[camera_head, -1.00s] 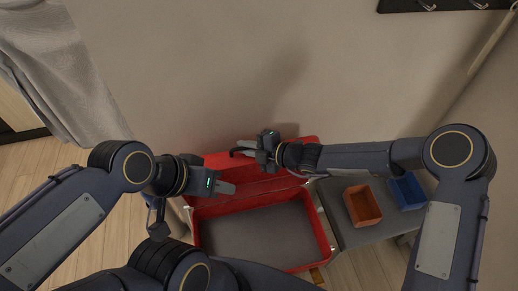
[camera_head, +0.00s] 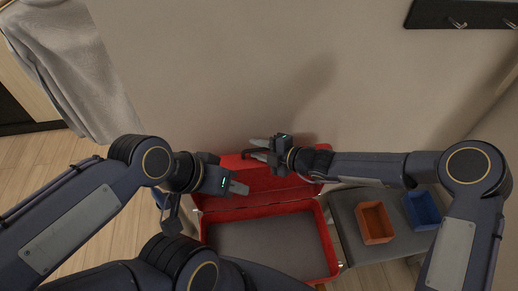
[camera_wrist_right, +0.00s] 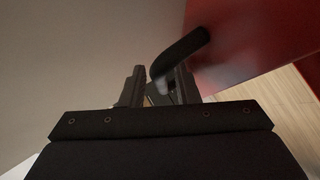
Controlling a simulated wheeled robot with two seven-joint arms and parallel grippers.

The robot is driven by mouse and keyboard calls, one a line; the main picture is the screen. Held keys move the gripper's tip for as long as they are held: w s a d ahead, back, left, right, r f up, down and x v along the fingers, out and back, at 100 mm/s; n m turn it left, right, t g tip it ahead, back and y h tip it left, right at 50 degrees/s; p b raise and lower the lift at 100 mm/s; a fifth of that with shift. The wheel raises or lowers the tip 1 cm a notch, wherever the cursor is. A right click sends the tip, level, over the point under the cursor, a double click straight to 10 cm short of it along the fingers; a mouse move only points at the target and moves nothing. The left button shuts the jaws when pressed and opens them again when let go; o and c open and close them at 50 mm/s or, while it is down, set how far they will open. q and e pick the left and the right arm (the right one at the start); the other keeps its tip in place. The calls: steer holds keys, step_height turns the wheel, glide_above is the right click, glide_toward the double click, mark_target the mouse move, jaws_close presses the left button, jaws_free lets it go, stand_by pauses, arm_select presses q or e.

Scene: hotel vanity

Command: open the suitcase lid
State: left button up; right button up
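The red suitcase (camera_head: 334,248) lies open low in front of me, its grey inside bare. Its red lid (camera_head: 262,181) stands raised at the back, near the wall; it also shows in the right wrist view (camera_wrist_right: 245,35). My right gripper (camera_head: 262,148) is at the lid's upper edge. In the right wrist view its two fingers (camera_wrist_right: 159,88) are apart, and a black curved handle (camera_wrist_right: 181,52) reaches in at the right finger. I cannot tell whether it is gripped. My left gripper (camera_head: 238,187) is in front of the lid's left part; its finger gap is not clear.
A grey bench (camera_head: 350,221) on the right holds an orange bin (camera_head: 375,222) and a blue bin (camera_head: 422,209). The wall (camera_head: 230,80) is close behind the lid. A grey cloth (camera_head: 75,70) hangs at left, and a hook rail (camera_head: 430,14) is at upper right.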

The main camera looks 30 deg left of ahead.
steer(key=shift+s+f, duration=0.1)
steer(key=shift+f, duration=0.1)
steer(key=shift+d, duration=0.35)
steer(key=v, duration=0.7)
steer(key=shift+r, duration=0.35)
steer(key=shift+r, duration=0.1)
steer(key=s+d+r+n+t+h, duration=0.1)
steer(key=s+d+r+n+h, duration=0.15)
steer(key=d+r+n, duration=0.6)
steer(key=s+d+r+n+h, duration=0.1)
steer(key=s+d+r+n, duration=0.3)
steer(key=d+n, duration=0.85)
steer(key=s+d+f+n+t+h, duration=0.1)
steer(key=s+d+n+t+h, duration=0.2)
steer(key=s+d+n+h, duration=0.4)
steer(key=s+d+n, duration=0.6)
steer(key=d+n, duration=0.4)
steer(key=n, duration=0.1)
steer(key=shift+s+f+n, duration=0.3)
steer(key=shift+s+f, duration=0.05)
